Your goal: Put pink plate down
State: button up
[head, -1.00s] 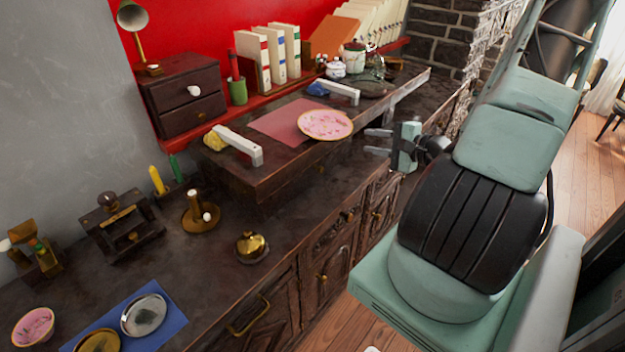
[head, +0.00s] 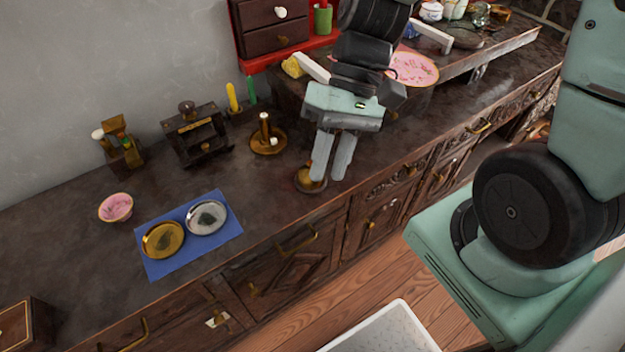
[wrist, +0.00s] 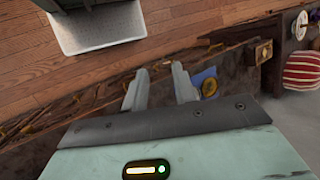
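The pink plate (head: 415,68), round with a gold rim, lies flat on the raised wooden shelf at the upper right of the head view. My arm hides part of its left side and most of the pink mat there. My gripper (head: 331,165) is left of the plate and nearer the counter's front, pointing down over the brass bell (head: 305,186). Its fingers partly cover the bell. In the wrist view the fingers (wrist: 160,88) stand apart with nothing between them. The plate is not visible in the wrist view.
A blue mat (head: 186,258) with a gold plate (head: 162,240) and a silver plate (head: 207,217) lies on the counter at left, beside a pink bowl (head: 115,207). A candle holder (head: 268,140) stands behind the gripper. The counter's front edge is close.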

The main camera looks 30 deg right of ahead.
jog(key=s+a+r+n+t+h, duration=0.3)
jog(key=s+a+n+h, duration=0.1)
jog(key=a+n, duration=0.1)
jog(key=shift+s+a+n+h, duration=0.15)
jog(key=shift+s+n+h, duration=0.2)
jog(key=shift+n, duration=0.45)
jog(key=shift+a+r, duration=0.15)
jog(key=shift+a, duration=0.1)
grip_shut()
jog(key=w+d+f+m+t+y+b, duration=0.2)
jog(key=w+d+m, duration=0.7)
jog(key=d+m, duration=0.25)
jog(key=w+d+f+m+t+y+b, duration=0.1)
jog(key=w+d+m+y, duration=0.1)
jog(key=w+d+m, duration=0.85)
jog(key=s+d+f+m+t+h+b, duration=0.1)
jog(key=s+d+m+t+h, duration=0.3)
jog(key=d+m, duration=0.9)
jog(key=s+d+f+m+t+b, duration=0.15)
jog(key=s+d+m, duration=0.5)
jog(key=d, duration=1.25)
jog(key=w+a+f+b, duration=0.1)
jog(key=w+f, duration=0.5)
jog(key=w, duration=0.5)
jog(key=shift+w+f+m+t, duration=0.25)
jog(key=shift+w+m+t, duration=0.05)
jog(key=shift+m+t, duration=0.15)
